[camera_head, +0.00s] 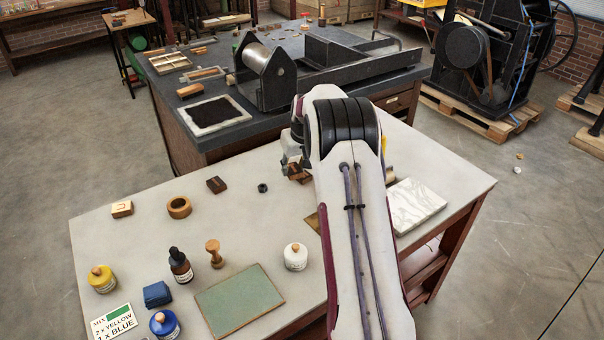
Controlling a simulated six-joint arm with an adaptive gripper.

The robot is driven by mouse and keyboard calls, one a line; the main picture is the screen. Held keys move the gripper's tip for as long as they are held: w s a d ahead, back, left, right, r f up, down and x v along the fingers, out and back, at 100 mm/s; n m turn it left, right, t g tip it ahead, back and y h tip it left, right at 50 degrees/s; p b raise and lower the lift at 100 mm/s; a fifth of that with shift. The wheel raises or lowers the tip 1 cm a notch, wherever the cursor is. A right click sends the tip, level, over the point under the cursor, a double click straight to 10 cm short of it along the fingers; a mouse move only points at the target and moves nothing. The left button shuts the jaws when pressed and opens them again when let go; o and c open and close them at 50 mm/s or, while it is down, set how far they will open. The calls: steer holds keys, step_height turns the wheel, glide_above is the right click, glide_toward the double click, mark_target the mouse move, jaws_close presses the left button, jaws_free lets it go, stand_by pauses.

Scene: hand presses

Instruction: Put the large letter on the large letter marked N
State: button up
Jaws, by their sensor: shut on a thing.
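My gripper (289,160) shows at the left of my arm, over the table's far edge, largely hidden by the arm. It is shut on a brown block (297,171), seen only in part; its face cannot be read. A dark brown letter block (216,185) lies on the table to the left, apart from the gripper. A pale wooden letter block (122,209) with a dark mark on top lies at the far left; the mark is too small to read for sure.
On the pale table (110,247) stand a wooden ring (179,207), dark bottle (180,265), wooden stamp (214,254), white jar (295,257), yellow jar (101,279) and green board (239,300). A marble slab (415,206) lies right of my arm. The press bench (214,151) stands behind.

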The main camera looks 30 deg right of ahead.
steer(key=w+d+r+m, duration=0.2)
steer(key=w+d+r, duration=0.1)
steer(key=d+r, duration=0.2)
steer(key=shift+d+r+h, duration=0.15)
steer(key=shift+r+h, duration=0.25)
steer(key=shift+r, duration=0.1)
steer(key=shift+w, duration=0.1)
steer(key=shift+f, duration=0.1)
stand_by(0.5)
steer(key=shift+f, duration=2.45)
steer(key=shift+f, duration=2.5)
steer(key=shift+f, duration=0.15)
